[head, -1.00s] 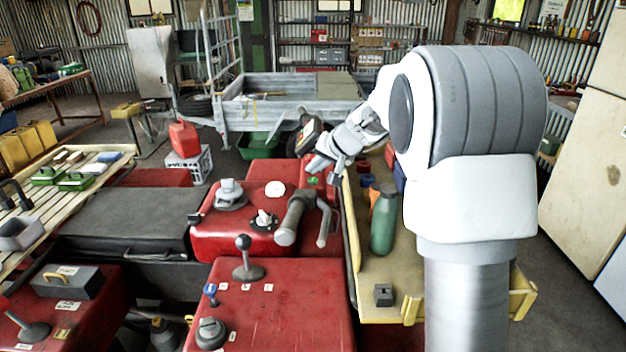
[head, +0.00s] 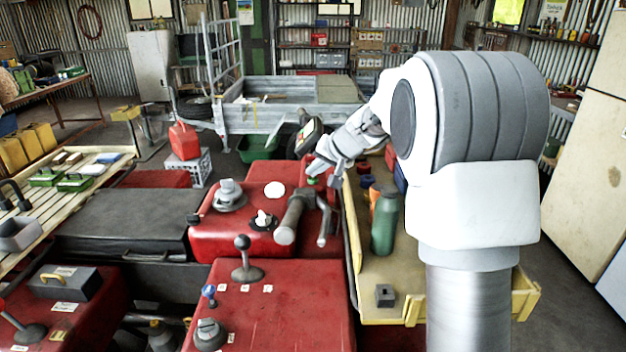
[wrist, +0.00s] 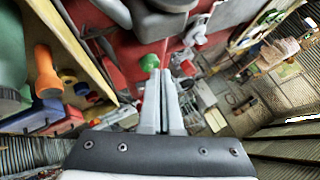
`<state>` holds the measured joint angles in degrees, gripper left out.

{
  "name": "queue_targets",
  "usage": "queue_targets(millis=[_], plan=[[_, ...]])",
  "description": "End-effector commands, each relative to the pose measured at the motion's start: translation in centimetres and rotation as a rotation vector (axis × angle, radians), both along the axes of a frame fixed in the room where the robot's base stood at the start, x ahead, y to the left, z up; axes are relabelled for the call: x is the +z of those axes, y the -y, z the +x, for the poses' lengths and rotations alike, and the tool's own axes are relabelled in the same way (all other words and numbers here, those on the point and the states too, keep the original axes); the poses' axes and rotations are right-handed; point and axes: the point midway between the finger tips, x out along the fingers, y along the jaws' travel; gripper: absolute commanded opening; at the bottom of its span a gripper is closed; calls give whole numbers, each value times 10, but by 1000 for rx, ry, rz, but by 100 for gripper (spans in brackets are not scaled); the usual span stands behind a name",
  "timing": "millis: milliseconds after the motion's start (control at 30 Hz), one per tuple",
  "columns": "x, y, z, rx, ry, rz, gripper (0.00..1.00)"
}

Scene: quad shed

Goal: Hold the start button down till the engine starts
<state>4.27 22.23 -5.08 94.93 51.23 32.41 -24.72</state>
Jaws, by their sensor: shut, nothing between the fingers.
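A small green button (head: 312,181) shows on the red quad bodywork (head: 240,237), right of the handlebar grip (head: 288,222). It is the likely start button, and it also shows in the wrist view (wrist: 150,62). My gripper (head: 315,171) is at the far end of my arm, just above the green button in the head view. In the wrist view my gripper's fingers (wrist: 163,76) are pressed together and empty, with their tips close beside the button. I cannot tell whether they touch it. Whether the engine runs is not visible.
A yellow tray (head: 405,300) on the right holds a green bottle (head: 384,228), an orange item and a small grey block (head: 384,295). A grey trailer (head: 262,118) and a red fuel can (head: 184,140) stand behind. A gear lever (head: 243,258) rises in front.

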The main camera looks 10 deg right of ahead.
Motion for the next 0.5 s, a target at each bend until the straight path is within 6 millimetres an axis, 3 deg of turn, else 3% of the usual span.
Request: queue_targets(millis=[500], plan=[[-6,0,0,1,0,-1,0]])
